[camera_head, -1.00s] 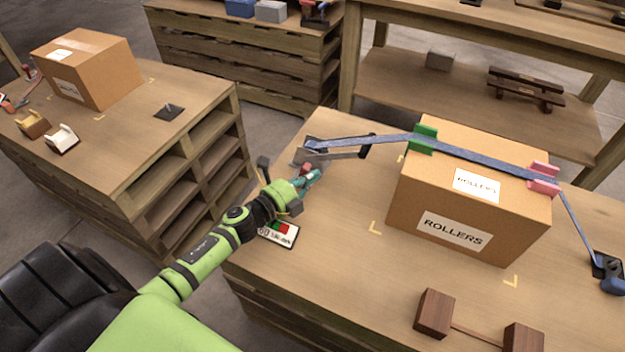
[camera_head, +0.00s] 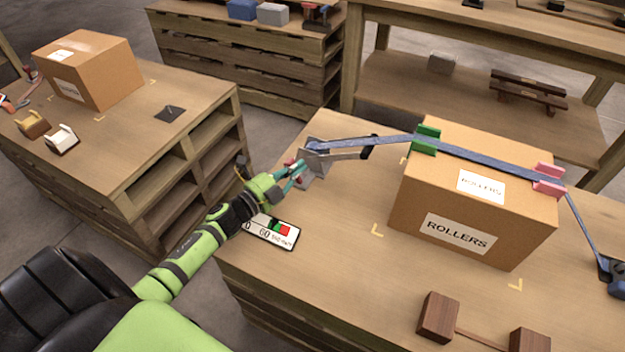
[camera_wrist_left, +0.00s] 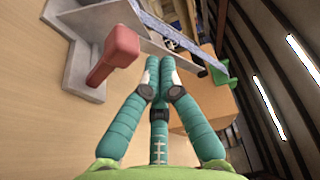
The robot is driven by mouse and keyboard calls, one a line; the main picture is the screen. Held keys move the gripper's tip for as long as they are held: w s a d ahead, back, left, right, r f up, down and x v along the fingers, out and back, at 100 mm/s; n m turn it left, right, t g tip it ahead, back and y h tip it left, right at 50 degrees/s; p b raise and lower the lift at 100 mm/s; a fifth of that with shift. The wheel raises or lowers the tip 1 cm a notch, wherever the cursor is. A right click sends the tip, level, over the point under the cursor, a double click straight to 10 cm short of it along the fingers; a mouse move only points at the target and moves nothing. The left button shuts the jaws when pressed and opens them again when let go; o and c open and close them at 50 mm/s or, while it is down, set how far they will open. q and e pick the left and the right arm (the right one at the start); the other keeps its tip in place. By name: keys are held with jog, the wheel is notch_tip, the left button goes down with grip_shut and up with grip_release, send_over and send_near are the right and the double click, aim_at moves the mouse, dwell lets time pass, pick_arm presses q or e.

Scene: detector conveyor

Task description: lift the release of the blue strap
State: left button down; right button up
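The blue strap (camera_head: 480,158) runs over the carton (camera_head: 425,195), through a green and a pink corner guard. Its left end meets a grey metal buckle (camera_head: 318,160) with a long lever and a black grip (camera_head: 369,147). A red handle (camera_wrist_left: 116,52) stands out from the grey metal in the left wrist view. My left gripper (camera_head: 302,167) is at the buckle's near left side. Its teal fingertips (camera_wrist_left: 160,62) are together, to the right of the red handle and apart from it. They look empty; contact with the grey plate is unclear. My right gripper is out of view.
A sign card (camera_head: 272,231) lies near the table's left edge. Two joined dark wooden blocks (camera_head: 438,317) stand at the front. A blue-handled fitting (camera_head: 612,275) holds the strap's right end. Bare tabletop (camera_head: 340,270) lies before the carton. Another table with a carton (camera_head: 88,70) is left.

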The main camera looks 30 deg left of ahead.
pick_arm(q)
jog(key=v, duration=1.2)
dwell(0.3)
